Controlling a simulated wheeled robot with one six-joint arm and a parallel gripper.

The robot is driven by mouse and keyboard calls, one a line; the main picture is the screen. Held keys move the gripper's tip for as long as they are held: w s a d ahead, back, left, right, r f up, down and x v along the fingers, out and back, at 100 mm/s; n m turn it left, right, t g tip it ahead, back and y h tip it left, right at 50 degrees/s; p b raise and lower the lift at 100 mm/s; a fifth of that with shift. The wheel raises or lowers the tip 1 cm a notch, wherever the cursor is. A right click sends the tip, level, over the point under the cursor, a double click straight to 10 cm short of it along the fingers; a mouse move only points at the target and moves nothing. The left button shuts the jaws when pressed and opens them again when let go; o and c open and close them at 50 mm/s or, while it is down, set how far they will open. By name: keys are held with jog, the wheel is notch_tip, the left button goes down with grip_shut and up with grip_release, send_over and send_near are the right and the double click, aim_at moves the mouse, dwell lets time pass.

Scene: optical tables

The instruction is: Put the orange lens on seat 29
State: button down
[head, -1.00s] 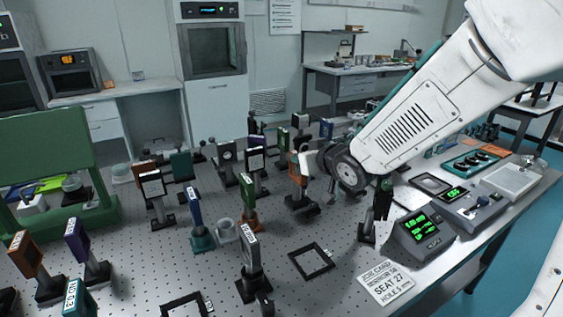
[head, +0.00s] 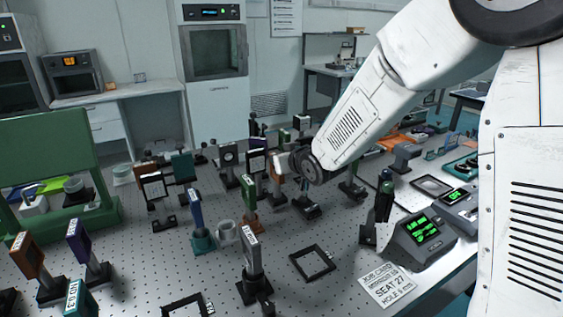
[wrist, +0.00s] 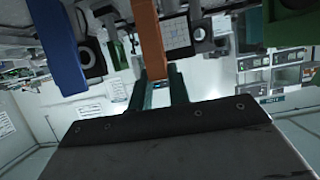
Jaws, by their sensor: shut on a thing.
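My gripper (head: 279,160) is out over the middle of the perforated table in the head view. It is shut on the orange lens (head: 275,181), a slim upright orange mount with a dark foot. In the wrist view the two dark green fingers of my gripper (wrist: 160,85) close on the orange lens (wrist: 149,40) from both sides. Whether its foot touches the table or hangs just above it I cannot tell. No seat marked 29 can be read. Black square frames lie flat on the table, one in front (head: 312,263) and one at the front edge (head: 187,305).
A green-bodied mount (head: 249,190) stands close left of the held lens, with a blue one (head: 196,207) beyond it. A grey mount (head: 252,252) stands in front. A card (head: 388,285) reading "SEAT 27" lies by the displays (head: 425,236). Bare table surrounds the front frame.

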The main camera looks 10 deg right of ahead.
jog(key=shift+f, duration=0.45)
jog(key=c, duration=1.3)
grip_release()
jog(key=shift+f, duration=0.1)
jog(key=shift+r, duration=0.2)
jog(key=v, duration=1.2)
